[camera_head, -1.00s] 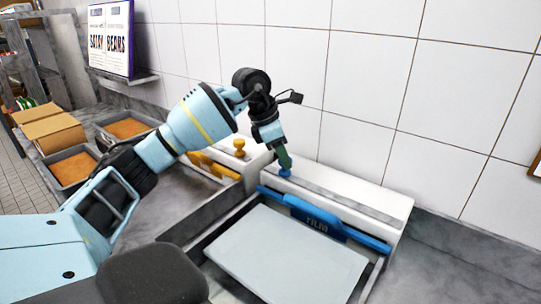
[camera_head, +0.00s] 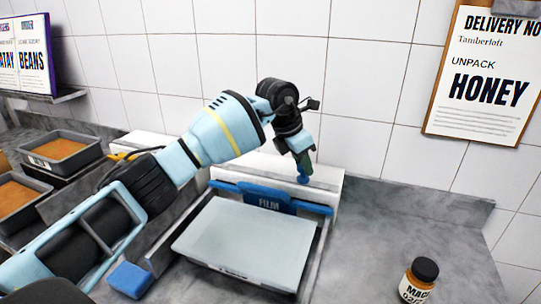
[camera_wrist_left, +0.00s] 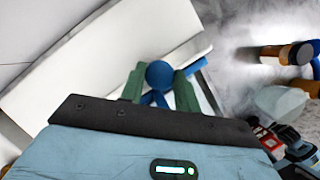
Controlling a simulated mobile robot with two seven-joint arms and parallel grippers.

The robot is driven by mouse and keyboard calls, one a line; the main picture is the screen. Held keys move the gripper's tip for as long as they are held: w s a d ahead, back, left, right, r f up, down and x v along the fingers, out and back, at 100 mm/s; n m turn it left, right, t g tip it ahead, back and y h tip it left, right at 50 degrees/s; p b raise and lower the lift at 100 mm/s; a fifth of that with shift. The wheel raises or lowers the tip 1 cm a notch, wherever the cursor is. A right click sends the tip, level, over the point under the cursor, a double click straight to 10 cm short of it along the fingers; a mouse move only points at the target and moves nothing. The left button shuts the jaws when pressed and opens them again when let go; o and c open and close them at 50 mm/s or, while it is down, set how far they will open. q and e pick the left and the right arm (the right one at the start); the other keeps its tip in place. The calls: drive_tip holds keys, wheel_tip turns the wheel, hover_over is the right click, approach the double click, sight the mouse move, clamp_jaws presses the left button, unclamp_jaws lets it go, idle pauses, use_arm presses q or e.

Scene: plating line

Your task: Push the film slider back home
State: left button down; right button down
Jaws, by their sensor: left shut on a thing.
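The film dispenser (camera_head: 265,164) is a long white housing against the tiled wall, with a blue bar labelled FILM (camera_head: 268,201) along its front. The blue film slider knob (camera_head: 303,179) stands on its top, towards the right end. My left gripper (camera_head: 302,170) points down at the knob from above. In the left wrist view, the round blue knob (camera_wrist_left: 159,74) sits between the two green fingers (camera_wrist_left: 159,88), which are shut on it. My arm covers part of the housing's left side. My right gripper is out of view.
A pale flat board (camera_head: 245,240) lies in front of the dispenser. A blue block (camera_head: 130,279) is at its front left. A dark-lidded jar (camera_head: 418,281) stands on the clear right counter. Filled trays (camera_head: 62,150) are at the left. A HONEY note (camera_head: 483,80) hangs at the right.

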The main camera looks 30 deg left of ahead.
sight(324, 187)
use_arm(q)
drive_tip(key=d, duration=0.6)
drive_tip(key=shift+w+d, duration=0.1)
drive_tip(key=shift+w, duration=0.2)
drive_tip(key=c, duration=1)
unclamp_jaws()
drive_tip(key=shift+d, duration=0.15)
drive_tip(key=shift+c, duration=0.2)
drive_tip(key=shift+a+r, duration=0.15)
drive_tip(key=shift+a, duration=0.05)
drive_tip(key=v, duration=0.7)
drive_tip(key=shift+r, duration=0.2)
drive_tip(key=shift+s, duration=0.15)
